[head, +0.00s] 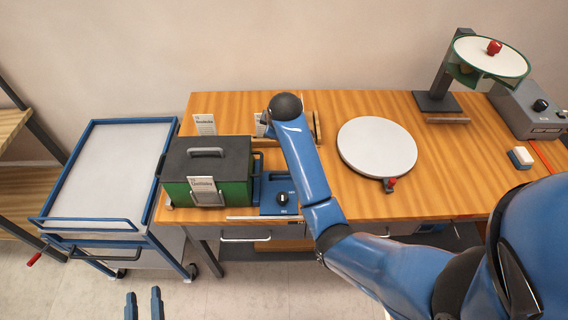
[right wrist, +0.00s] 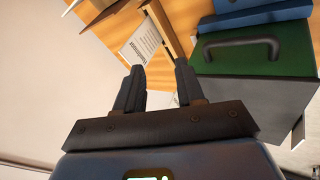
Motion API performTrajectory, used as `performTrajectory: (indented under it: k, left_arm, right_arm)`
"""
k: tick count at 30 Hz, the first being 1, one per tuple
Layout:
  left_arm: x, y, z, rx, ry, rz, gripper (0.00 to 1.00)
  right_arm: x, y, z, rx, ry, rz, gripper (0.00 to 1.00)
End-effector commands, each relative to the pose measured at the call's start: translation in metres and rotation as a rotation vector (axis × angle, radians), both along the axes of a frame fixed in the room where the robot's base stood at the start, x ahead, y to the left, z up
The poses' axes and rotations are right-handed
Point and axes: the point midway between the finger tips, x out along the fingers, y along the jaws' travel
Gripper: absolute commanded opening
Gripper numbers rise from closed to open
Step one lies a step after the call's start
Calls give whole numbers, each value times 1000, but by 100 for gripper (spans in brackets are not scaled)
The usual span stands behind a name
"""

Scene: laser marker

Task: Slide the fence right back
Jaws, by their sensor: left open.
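A narrow upright strip, which may be the fence (head: 317,128), stands on the workbench just right of my right wrist in the head view. My right arm and wrist hide much of that area. A pale wooden strip in the right wrist view (right wrist: 166,28) may be the same part; I cannot tell for sure. My right gripper (right wrist: 158,68) is open and empty, with the strip and a printed card beyond its fingertips. In the head view its fingers are hidden behind the wrist. My left gripper (head: 144,300) is open and empty at the bottom left, away from the bench.
A green and black box with a handle (head: 235,170) stands left of my right wrist; it also shows in the right wrist view (right wrist: 235,85). A blue control block (head: 280,195) is beside it. A round white plate (head: 377,148) lies right. A blue trolley (head: 115,170) stands left.

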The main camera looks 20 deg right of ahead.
Motion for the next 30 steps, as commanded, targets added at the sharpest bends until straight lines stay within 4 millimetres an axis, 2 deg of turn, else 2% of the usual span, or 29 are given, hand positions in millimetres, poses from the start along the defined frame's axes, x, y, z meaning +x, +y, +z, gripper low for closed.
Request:
performTrajectory:
  k: [3, 6, 10, 17, 30]
  left_arm:
    - [0, 0, 0, 0, 0, 0, 43]
    - [0, 0, 0, 0, 0, 0, 43]
    - [0, 0, 0, 0, 0, 0, 43]
    - [0, 0, 3, 0, 0, 0, 43]
    - [0, 0, 13, 0, 0, 0, 43]
  right_arm:
    - [-33, -4, -29, -72, 209, 86, 38]
    - [-54, -7, -39, -109, 327, 152, 38]
    - [-70, -8, -43, -134, 408, 216, 38]
    - [-70, -9, -58, -147, 419, 247, 38]
    - [-58, -13, -124, -146, 418, 244, 38]
